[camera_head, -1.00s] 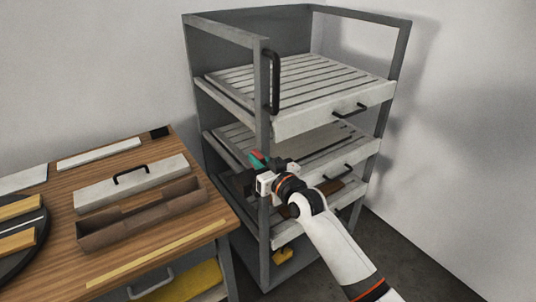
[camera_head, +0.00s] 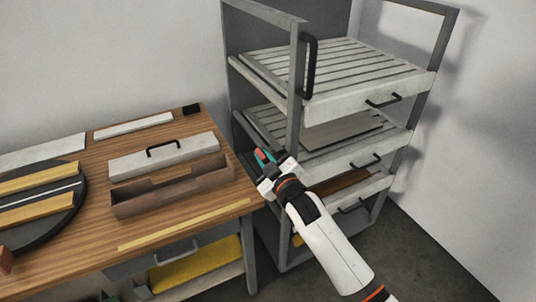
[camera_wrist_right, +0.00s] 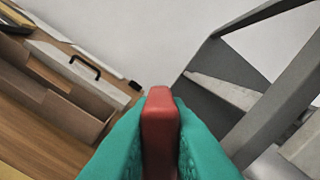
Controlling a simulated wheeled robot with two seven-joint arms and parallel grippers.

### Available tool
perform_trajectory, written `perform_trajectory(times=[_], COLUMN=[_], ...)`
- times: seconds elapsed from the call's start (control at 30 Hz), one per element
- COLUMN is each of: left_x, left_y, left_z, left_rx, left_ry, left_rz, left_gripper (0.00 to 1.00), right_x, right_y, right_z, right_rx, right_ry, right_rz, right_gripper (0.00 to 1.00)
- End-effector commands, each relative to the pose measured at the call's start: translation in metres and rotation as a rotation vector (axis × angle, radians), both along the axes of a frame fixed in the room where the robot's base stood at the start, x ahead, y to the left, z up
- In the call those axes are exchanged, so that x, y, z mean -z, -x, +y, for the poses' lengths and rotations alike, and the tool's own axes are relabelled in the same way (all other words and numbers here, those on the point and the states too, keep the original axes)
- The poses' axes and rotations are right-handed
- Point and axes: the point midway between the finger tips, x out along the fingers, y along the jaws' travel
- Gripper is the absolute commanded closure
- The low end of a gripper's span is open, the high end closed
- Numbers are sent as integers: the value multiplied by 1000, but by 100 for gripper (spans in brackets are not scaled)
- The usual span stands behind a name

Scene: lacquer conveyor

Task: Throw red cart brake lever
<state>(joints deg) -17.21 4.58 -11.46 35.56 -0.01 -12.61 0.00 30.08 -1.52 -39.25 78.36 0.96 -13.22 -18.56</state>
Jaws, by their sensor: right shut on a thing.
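My right gripper (camera_head: 264,160) is at the left front post of the grey rack cart (camera_head: 297,95), between the cart and the wooden bench. In the right wrist view its green fingers (camera_wrist_right: 160,150) are shut on the red brake lever (camera_wrist_right: 161,120), one finger on each side. In the head view only a small bit of red shows between the fingers, and the rest of the lever is hidden by the gripper. My left gripper is not in view.
The wooden bench (camera_head: 90,205) stands left of the cart, with a brown open box (camera_head: 172,195) and a white lid with a black handle (camera_head: 164,155). The cart has several slatted shelves with black handles. Dark floor (camera_head: 420,235) is clear at the right.

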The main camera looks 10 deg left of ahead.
Motion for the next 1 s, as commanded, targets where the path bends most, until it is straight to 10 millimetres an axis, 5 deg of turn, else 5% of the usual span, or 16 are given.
perform_trajectory(times=[0.47, 0.5, 0.63, 1.0], left_x=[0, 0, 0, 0], left_y=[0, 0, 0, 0], left_z=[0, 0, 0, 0], left_rx=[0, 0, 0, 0], left_ry=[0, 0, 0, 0], left_rz=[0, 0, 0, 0], left_gripper=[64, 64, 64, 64], right_x=[3, 3, 3, 2], right_y=[1, 1, 1, 5], right_z=[1, 2, 1, -2], right_rx=[-1, -1, 0, 1], right_ry=[18, 18, 16, 13], right_rz=[-8, -8, -7, -8], right_gripper=[100, 84, 64, 64])
